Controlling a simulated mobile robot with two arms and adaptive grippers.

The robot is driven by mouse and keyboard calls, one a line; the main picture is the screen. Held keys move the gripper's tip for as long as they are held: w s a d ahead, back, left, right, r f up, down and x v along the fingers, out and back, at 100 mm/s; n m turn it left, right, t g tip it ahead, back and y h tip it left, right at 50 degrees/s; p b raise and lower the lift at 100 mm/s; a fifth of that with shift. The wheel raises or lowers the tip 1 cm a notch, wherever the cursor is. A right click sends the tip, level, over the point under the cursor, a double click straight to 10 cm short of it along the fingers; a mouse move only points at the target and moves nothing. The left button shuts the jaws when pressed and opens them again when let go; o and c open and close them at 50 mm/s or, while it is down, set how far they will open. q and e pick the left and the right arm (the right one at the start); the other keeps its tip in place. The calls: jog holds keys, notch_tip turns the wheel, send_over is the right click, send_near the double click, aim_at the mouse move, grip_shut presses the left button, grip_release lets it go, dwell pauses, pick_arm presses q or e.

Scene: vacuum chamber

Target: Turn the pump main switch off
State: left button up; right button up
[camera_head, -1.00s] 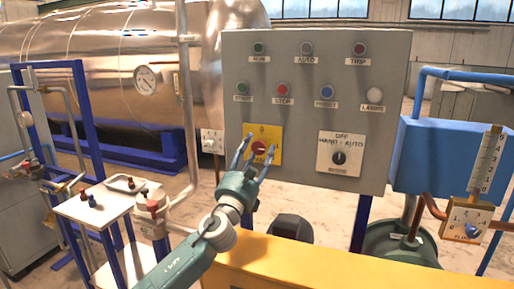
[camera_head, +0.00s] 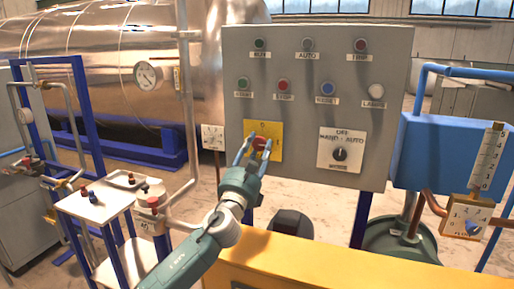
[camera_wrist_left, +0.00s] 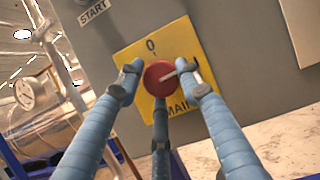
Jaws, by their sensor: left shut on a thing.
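The pump main switch (camera_head: 260,143) is a red round knob on a yellow plate (camera_head: 276,131) at the lower left of the grey control panel. In the left wrist view the red knob (camera_wrist_left: 158,79) has a white pointer line directed to the plate's right side. The plate (camera_wrist_left: 185,42) shows "0" at its top and "MAIN" at its bottom, partly covered by a finger. My left gripper (camera_head: 256,148) has its fingers around the knob and is shut on it. In the left wrist view its blue fingertips (camera_wrist_left: 160,80) sit at the knob's sides. My right gripper is not in view.
The panel (camera_head: 210,45) (camera_head: 380,110) also carries several buttons and lamps above and a HAND-AUTO selector (camera_head: 340,154) to the right. A yellow surface (camera_head: 300,268) lies below. A white stand (camera_head: 100,205) and pipes are at left, a blue box (camera_head: 430,155) at right.

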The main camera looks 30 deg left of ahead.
pick_arm(q)
jog(key=n+y, duration=0.1)
jog(key=n, duration=0.1)
jog(key=n+y, duration=0.1)
jog(key=n, duration=0.1)
jog(key=r+n+g+p, duration=0.1)
jog(key=n, duration=0.1)
jog(key=shift+d+y, duration=0.1)
jog(key=shift+y, duration=0.3)
jog(key=n+g+y+p, duration=0.1)
jog(key=n, duration=0.2)
jog(key=n+g+y, duration=0.1)
jog(key=n, duration=0.2)
jog(key=shift+r+p, duration=0.15)
jog(key=shift+p, duration=0.25)
jog(key=n+g+p, duration=0.1)
jog(key=n, duration=0.1)
jog(key=n+g+p, duration=0.1)
jog(key=n+p, duration=0.1)
jog(key=n, duration=0.1)
jog(key=shift+r+g+y, duration=0.1)
jog(key=shift+g+y, duration=0.2)
jog(key=shift+n+g+p, duration=0.6)
jog(key=shift+n+p, duration=0.9)
jog(key=shift+n, duration=0.6)
jog(key=shift+c, duration=0.2)
jog(key=shift+f, duration=0.35)
